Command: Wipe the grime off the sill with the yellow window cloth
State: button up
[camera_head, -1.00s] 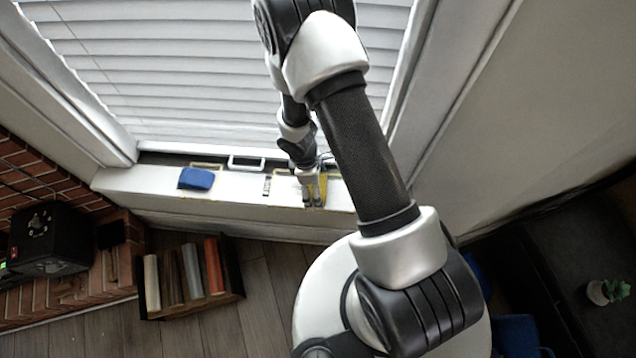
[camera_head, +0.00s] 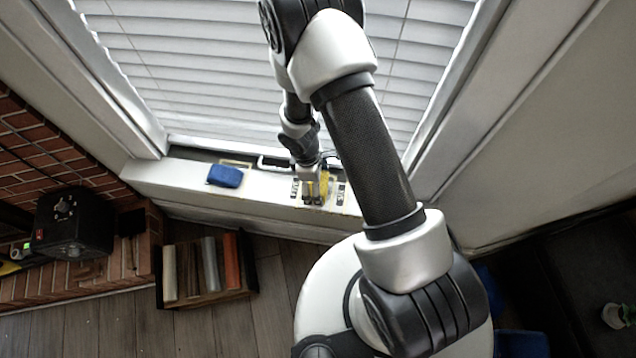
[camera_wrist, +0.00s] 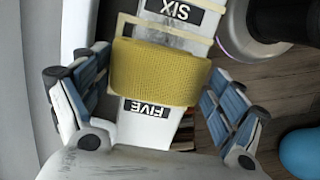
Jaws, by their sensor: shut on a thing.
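My gripper (camera_head: 315,200) is over the white sill (camera_head: 165,182), below the window blinds. In the wrist view its blue-padded fingers (camera_wrist: 155,100) stand either side of the yellow cloth (camera_wrist: 158,75), shut on it. The cloth lies across the sill between a label reading SIX (camera_wrist: 172,10) and one reading FIVE (camera_wrist: 147,108). It looks low against the sill, but I cannot tell whether it touches. A dull greyish patch, perhaps grime (camera_wrist: 185,40), shows beside the cloth near SIX. The sill under the cloth is hidden.
A blue folded cloth or sponge (camera_head: 225,176) lies on the sill left of my gripper. A crate of books (camera_head: 207,270) stands on the floor below. A black box (camera_head: 74,222) sits by the brick hearth at left.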

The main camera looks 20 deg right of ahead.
jog(key=shift+s+d+r+p, duration=0.2)
jog(key=shift+r+p, duration=0.15)
jog(key=shift+r, duration=0.3)
notch_tip(320, 180, up, 5)
jog(key=p, duration=0.4)
jog(key=shift+f, duration=0.15)
